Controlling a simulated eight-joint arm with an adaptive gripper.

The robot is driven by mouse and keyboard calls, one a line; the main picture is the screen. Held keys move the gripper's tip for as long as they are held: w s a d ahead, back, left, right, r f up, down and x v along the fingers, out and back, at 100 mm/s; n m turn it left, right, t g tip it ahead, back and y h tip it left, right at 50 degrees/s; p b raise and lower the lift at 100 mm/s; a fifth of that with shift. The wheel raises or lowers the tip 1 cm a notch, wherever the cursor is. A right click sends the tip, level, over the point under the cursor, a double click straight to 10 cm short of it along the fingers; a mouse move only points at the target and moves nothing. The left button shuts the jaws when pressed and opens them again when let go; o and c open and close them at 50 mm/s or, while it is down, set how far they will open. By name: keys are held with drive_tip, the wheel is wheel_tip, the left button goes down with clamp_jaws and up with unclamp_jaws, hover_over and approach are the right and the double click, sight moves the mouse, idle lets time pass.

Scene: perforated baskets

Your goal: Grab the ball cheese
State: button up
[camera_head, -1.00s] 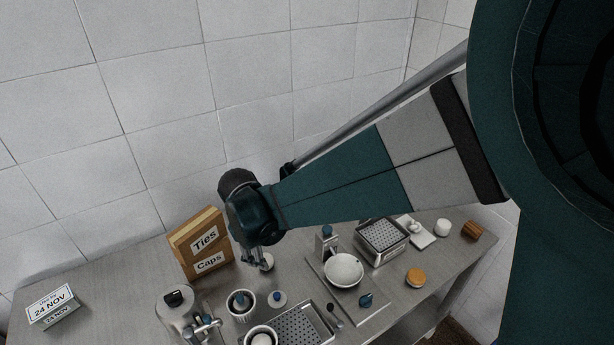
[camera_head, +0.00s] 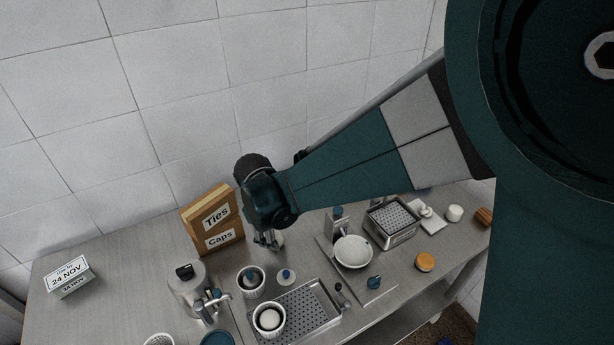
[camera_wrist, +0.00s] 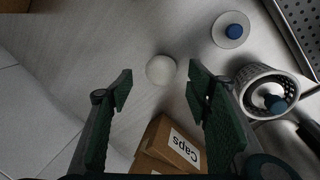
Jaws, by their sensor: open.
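A plain white ball (camera_wrist: 160,70), which looks like the ball cheese, rests on the steel table. In the wrist view it sits between and just beyond the fingertips of my gripper (camera_wrist: 160,92). The fingers are open, with nothing between them, and the ball shows clear of both. In the head view my gripper (camera_head: 268,240) is low over the table beside the box, and the ball (camera_head: 279,239) is partly hidden behind it. A second white ball (camera_head: 268,319) sits in a perforated basket near the front.
A box marked Ties and Caps (camera_head: 213,222) stands close to my gripper, left in the head view. A blue-knobbed disc (camera_head: 287,276), a round basket (camera_head: 250,283) and a perforated tray (camera_head: 310,308) are nearby. A steel pot (camera_head: 187,283) stands front left.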

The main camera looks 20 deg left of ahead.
drive_tip(key=shift+b+x, duration=0.45)
drive_tip(key=shift+x, duration=2.15)
drive_tip(key=shift+s+a, duration=0.1)
drive_tip(key=c, duration=1)
